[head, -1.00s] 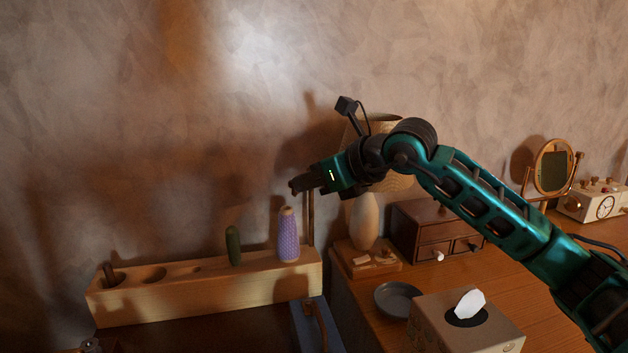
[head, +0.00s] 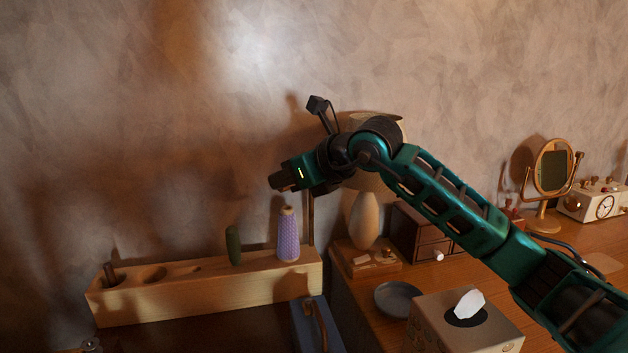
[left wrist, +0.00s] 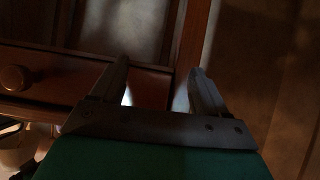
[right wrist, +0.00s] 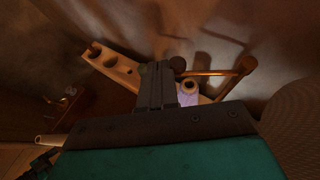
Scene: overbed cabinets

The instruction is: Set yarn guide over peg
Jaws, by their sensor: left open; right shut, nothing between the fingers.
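A purple patterned cone with a tan top (head: 288,240) stands upright at the right end of a long wooden block (head: 215,293). A green rounded peg (head: 233,246) stands left of it. A thin upright post (head: 311,222) rises behind the cone. In the right wrist view a brown wooden arm (right wrist: 210,73) runs sideways from a round knob, near the cone top (right wrist: 189,86); this may be the yarn guide. My right gripper (head: 276,184) is shut and empty, above the cone and apart from it. My left gripper (left wrist: 160,75) is open and empty, in front of dark drawers.
A blue item with a curved handle (head: 318,325) is in front. On the right are a lamp (head: 366,220), small drawers (head: 420,235), a grey dish (head: 396,299) and a tissue box (head: 466,325).

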